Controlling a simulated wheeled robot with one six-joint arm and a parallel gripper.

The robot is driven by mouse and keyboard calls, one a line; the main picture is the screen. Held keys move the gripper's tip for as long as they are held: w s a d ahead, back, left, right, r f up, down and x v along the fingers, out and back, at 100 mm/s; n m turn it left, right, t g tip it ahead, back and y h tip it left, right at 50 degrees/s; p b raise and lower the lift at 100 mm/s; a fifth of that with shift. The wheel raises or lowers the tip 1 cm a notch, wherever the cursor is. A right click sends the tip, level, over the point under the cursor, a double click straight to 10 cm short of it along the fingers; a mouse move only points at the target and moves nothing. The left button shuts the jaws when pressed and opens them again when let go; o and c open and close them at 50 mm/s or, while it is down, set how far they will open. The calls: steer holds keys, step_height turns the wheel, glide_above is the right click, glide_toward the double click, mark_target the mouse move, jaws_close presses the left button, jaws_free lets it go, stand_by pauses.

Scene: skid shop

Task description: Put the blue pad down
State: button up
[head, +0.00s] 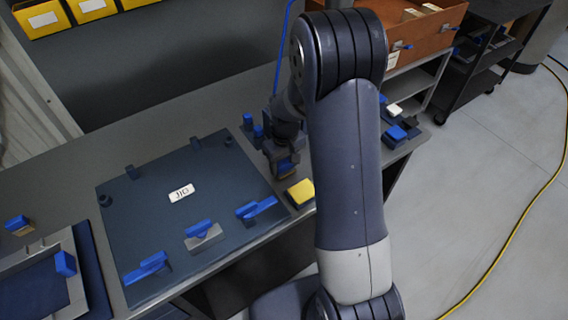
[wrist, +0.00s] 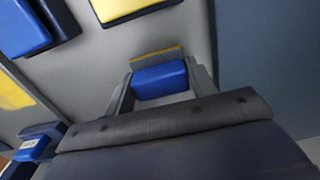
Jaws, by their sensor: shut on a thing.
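The blue pad (head: 288,166) is between the fingers of my gripper (head: 284,172), by the right edge of the dark jig plate (head: 150,215). In the wrist view, the blue pad (wrist: 160,80) shows between the two grey fingers, with a thin yellow-brown strip along its far edge. My gripper (wrist: 160,86) is shut on it. The pad is over the grey bench, just behind a yellow pad (head: 300,193). I cannot tell whether its underside touches the bench.
Blue-handled clamps (head: 203,232) stand along the plate's front edge. Small blue pieces (head: 258,131) stand behind my gripper. More blue pieces (head: 396,133) and a white one (head: 394,110) lie at the bench's right end. An orange-brown bin (head: 432,30) stands behind.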

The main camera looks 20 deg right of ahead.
mark_target(285, 161)
steer(key=shift+f, duration=0.25)
steer(key=shift+f, duration=0.2)
steer(key=o, duration=1.2)
step_height(285, 161, up, 12)
steer(key=shift+r, duration=0.25)
